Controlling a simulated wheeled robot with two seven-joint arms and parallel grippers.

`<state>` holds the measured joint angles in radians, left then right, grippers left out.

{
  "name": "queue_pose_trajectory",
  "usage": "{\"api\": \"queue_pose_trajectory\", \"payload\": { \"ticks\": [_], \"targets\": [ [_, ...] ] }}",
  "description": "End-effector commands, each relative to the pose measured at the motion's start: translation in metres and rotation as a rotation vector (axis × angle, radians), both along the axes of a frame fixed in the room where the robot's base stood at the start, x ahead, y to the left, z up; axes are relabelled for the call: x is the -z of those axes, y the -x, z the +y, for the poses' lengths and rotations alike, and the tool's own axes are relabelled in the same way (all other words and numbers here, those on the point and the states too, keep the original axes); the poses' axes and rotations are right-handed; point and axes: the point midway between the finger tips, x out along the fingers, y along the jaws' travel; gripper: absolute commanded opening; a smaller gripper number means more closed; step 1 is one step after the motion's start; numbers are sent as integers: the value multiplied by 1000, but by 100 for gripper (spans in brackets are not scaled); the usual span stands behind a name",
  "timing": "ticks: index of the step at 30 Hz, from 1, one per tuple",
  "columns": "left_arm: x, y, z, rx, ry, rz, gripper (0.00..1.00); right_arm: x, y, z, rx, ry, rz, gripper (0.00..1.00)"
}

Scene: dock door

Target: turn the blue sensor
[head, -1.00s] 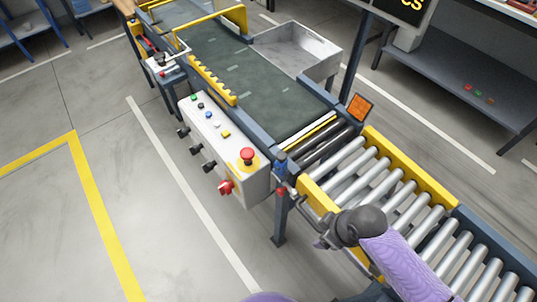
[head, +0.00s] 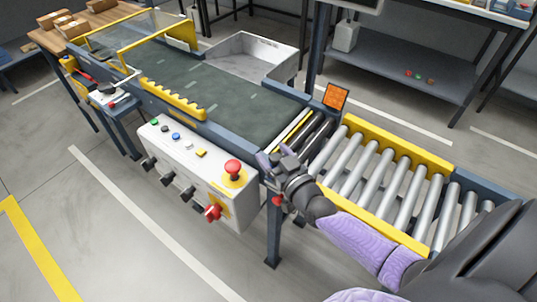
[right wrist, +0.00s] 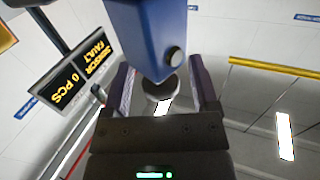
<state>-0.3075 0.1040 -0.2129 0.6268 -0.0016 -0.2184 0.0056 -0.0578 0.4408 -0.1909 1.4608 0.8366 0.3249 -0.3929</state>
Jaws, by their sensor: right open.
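The blue sensor (right wrist: 145,35) is a boxy blue housing with a dark round knob on its side, large at the top of the right wrist view. My right gripper (right wrist: 162,78) is open, with one purple-sided finger on either side of the sensor's lower end. I cannot tell whether either finger touches it. A round grey part shows just below the housing between the fingers. In the head view my right gripper (head: 271,164) is at the conveyor's near side, by the end of the control box, and hides most or all of the sensor. My left gripper is not in view.
The white control box (head: 190,165) with a red mushroom button (head: 233,168) is just left of my gripper. Steel rollers (head: 405,190) with yellow guards lie right, the green belt (head: 215,95) behind. A display (right wrist: 72,72) reads SENSOR FAULT, 0 PCS.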

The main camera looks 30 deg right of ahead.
Motion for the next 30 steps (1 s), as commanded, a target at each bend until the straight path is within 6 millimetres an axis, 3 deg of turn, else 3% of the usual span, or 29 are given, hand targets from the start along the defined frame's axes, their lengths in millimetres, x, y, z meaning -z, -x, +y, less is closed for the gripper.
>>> {"api": "queue_pose_trajectory", "payload": {
  "ticks": [4, 12, 23, 27, 30],
  "targets": [
    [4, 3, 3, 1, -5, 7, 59, 1, -11, 0, -1, 0, 1, 76],
    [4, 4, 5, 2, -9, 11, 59, 0, -13, 1, -2, 0, 1, 76],
    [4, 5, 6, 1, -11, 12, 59, 0, -13, 1, -2, 0, 1, 0],
    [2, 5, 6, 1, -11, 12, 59, -1, -13, 1, 2, 0, 1, 0],
    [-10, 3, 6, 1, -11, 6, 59, -6, -13, -1, 54, -5, -4, 0]
  ]
}}
